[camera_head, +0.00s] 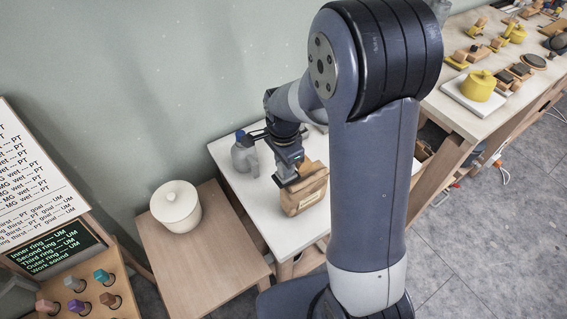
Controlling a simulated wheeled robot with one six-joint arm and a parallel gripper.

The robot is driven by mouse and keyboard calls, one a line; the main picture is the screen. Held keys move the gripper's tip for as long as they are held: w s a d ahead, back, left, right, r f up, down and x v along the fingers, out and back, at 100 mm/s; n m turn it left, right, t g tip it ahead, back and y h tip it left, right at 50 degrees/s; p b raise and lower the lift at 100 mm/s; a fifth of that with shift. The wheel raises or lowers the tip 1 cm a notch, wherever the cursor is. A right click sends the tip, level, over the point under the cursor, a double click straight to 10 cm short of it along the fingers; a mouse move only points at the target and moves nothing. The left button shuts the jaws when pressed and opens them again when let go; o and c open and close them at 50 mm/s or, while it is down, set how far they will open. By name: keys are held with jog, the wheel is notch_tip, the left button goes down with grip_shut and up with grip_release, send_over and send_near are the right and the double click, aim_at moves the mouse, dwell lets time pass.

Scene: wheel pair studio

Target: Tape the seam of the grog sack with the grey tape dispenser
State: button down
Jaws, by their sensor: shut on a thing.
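The grog sack (305,196) is a tan-brown bag standing on the white tabletop, partly behind my arm's view. My gripper (287,163) is over the left top edge of the sack, pointing down. It is shut on a dark grey thing that looks like the grey tape dispenser (286,178). The dispenser is at the sack's top, close to it or touching; I cannot tell which. The seam is not clear at this size.
A grey jug with a blue top (244,156) stands left of my gripper on the white table (262,201). A white lidded pot (176,206) sits on a lower wooden table (197,262). A long bench (452,113) with a yellow pot (478,86) is at right.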

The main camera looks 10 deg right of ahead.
jog(key=shift+f, duration=0.15)
jog(key=shift+f+b, duration=0.7)
jog(key=shift+f, duration=0.05)
dwell(0.4)
jog(key=shift+w+d+r, duration=0.1)
jog(key=shift+w+d, duration=0.2)
jog(key=shift+d, duration=0.4)
jog(key=shift+w+d+f, duration=0.1)
jog(key=shift+w+d, duration=0.15)
jog(key=shift+d, duration=0.45)
jog(key=shift+w+d+r, duration=0.1)
jog(key=shift+w+d, duration=0.2)
jog(key=shift+d, duration=0.4)
jog(key=shift+w+d, duration=0.3)
jog(key=shift+d, duration=0.4)
jog(key=shift+w+d, duration=0.25)
jog(key=shift+d, duration=0.4)
jog(key=shift+w+d, duration=0.3)
jog(key=shift+d, duration=0.4)
jog(key=shift+w+d, duration=0.2)
jog(key=shift+d, duration=0.3)
jog(key=shift+w+d, duration=0.2)
jog(key=shift+d, duration=0.3)
